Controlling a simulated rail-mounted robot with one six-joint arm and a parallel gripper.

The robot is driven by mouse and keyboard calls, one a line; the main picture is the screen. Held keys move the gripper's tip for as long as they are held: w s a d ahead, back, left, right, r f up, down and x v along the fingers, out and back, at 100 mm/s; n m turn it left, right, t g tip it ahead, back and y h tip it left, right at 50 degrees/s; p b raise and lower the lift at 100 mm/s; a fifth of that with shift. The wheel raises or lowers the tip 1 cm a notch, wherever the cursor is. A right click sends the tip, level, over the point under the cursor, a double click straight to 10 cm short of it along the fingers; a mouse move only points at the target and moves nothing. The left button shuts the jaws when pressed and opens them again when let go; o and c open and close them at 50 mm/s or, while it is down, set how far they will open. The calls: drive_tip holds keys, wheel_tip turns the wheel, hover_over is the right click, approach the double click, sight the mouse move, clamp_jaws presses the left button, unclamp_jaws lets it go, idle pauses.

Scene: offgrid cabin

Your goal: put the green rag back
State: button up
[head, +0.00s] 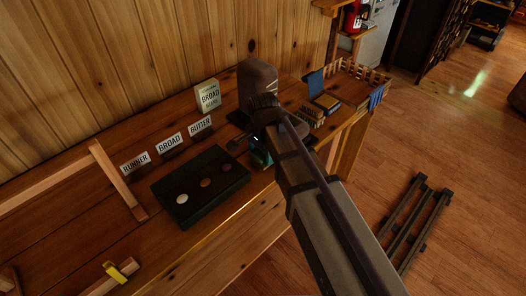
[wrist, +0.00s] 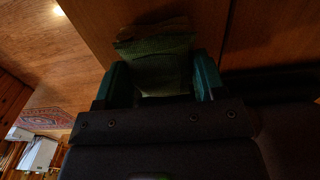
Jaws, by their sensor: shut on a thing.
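My gripper (wrist: 160,78) has teal fingers, one on each side of the folded green rag (wrist: 155,48) in the wrist view. It is shut on the rag. A brownish edge shows at the rag's far end. In the head view my gripper (head: 260,156) is low at the bench's front edge, just right of the dark tray, and my arm hides most of it. I cannot make out the rag there.
The dark tray (head: 216,204) holds three round pieces. Signs reading RUNNER (head: 135,163), BROAD (head: 169,143) and BUTTER (head: 201,126) stand behind it. A low-railed wooden tray (head: 350,88) with blue cloths (head: 315,83) is at the bench's far end. A dark rack (head: 415,220) lies on the floor.

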drive_tip(key=shift+f, duration=0.25)
idle(0.3)
drive_tip(key=o, duration=1.2)
wheel_tip(320, 180, up, 11)
drive_tip(key=p, duration=1)
drive_tip(key=shift+f, duration=0.1)
drive_tip(key=s+d+n, duration=0.3)
drive_tip(key=d, duration=0.2)
drive_tip(key=s+d+n, duration=0.3)
drive_tip(key=s+d, duration=0.1)
drive_tip(key=d, duration=0.2)
drive_tip(key=s+d+n, duration=0.3)
drive_tip(key=d, duration=0.2)
drive_tip(key=shift+s+d, duration=0.15)
drive_tip(key=shift+s, duration=0.15)
